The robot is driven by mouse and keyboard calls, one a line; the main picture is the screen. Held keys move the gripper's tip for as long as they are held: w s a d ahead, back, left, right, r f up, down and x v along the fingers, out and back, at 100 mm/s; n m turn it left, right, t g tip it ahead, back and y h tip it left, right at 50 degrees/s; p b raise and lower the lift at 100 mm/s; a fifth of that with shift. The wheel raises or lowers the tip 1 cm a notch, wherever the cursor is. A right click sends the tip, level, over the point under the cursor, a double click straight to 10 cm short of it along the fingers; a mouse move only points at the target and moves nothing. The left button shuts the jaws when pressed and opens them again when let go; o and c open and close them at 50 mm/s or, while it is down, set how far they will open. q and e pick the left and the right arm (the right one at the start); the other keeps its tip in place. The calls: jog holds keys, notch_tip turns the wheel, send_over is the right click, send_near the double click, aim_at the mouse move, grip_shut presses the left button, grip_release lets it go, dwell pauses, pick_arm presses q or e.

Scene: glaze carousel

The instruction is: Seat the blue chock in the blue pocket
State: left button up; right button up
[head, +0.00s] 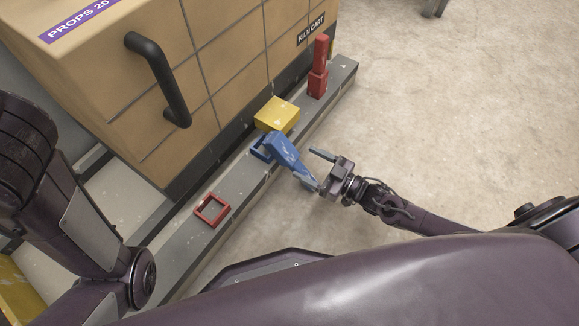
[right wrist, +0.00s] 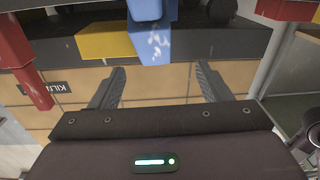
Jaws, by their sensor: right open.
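The blue chock (head: 286,152) is a wedge-like block, tilted, with its broad end at the blue pocket (head: 258,153) and its narrow end towards my right gripper. The pocket is a blue frame on the grey ledge, partly hidden by the chock; I cannot tell whether any of the chock is inside it. My right gripper (head: 311,166) is open beside the chock's narrow end. In the right wrist view, the chock (right wrist: 152,38) lies ahead, between the lines of the two fingers (right wrist: 160,69), with clear space on both sides. My left gripper is out of view.
A yellow block (head: 277,114) sits beside the blue pocket. A red chock (head: 318,82) stands upright farther along the ledge (head: 184,235). An empty red frame (head: 200,211) lies nearer. The tan kiln cart (head: 235,60) with a black handle (head: 160,80) rises behind. Open floor lies right.

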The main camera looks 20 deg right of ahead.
aim_at(289, 152)
jog(key=shift+w+f, duration=0.3)
jog(key=shift+f, duration=0.1)
jog(key=shift+b+x, duration=0.75)
jog(key=shift+x, duration=0.15)
jog(key=w+a+b, duration=0.2)
jog(key=w+b, duration=0.1)
jog(key=shift+w+f, duration=0.15)
jog(key=shift+f, duration=0.2)
jog(key=shift+w+a+r+b, duration=0.2)
jog(key=shift+w+a+b, duration=0.2)
jog(key=shift+w+b, duration=0.1)
jog(key=shift+r, duration=0.1)
jog(key=c, duration=1.4)
jog(key=shift+o, duration=0.2)
